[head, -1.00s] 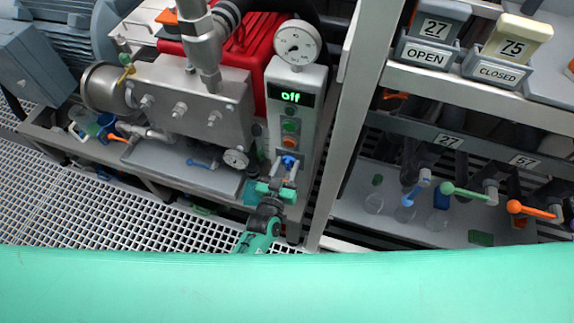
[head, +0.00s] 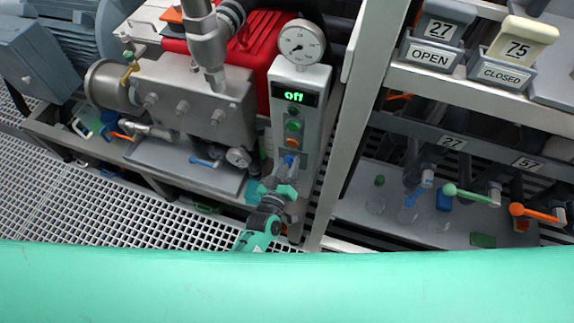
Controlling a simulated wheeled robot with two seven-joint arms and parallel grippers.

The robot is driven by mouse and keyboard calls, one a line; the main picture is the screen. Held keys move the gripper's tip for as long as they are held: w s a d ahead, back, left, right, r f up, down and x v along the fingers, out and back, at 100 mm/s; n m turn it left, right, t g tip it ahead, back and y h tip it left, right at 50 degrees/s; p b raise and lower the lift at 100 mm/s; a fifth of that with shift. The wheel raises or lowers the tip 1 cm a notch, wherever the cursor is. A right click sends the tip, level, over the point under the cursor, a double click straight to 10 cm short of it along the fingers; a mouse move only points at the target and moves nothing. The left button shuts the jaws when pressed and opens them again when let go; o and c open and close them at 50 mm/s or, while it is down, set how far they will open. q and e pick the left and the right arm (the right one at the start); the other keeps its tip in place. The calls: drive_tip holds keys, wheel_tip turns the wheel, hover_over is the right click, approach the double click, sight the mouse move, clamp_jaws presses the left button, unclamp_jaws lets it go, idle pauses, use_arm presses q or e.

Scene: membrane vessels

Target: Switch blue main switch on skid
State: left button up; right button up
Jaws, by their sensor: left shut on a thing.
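The blue main switch (head: 289,161) is on the lower front of the grey control panel (head: 311,127) on the skid. The gripper is shut on the blue switch, which is partly hidden by the fingers. My right gripper is not in view.
A round gauge (head: 302,42) sits on top of the panel, with a green button (head: 293,126) and an orange button (head: 291,142) above the switch. A steel post (head: 349,130) stands close to the right. Valves with coloured handles (head: 470,195) are further right.

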use_arm(q)
drive_tip(key=o, duration=1)
drive_tip(key=shift+c, duration=0.2)
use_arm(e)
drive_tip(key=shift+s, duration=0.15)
use_arm(q)
drive_tip(key=shift+s, duration=0.1)
drive_tip(key=shift+s+a+f, duration=0.1)
drive_tip(key=shift+s+a, duration=0.05)
drive_tip(key=shift+s, duration=0.25)
drive_tip(key=v, duration=1.2)
drive_tip(key=shift+s+b, duration=0.3)
drive_tip(key=shift+s, duration=0.1)
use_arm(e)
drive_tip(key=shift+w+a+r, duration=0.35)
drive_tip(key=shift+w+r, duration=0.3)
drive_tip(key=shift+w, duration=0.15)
use_arm(q)
drive_tip(key=shift+a, duration=0.1)
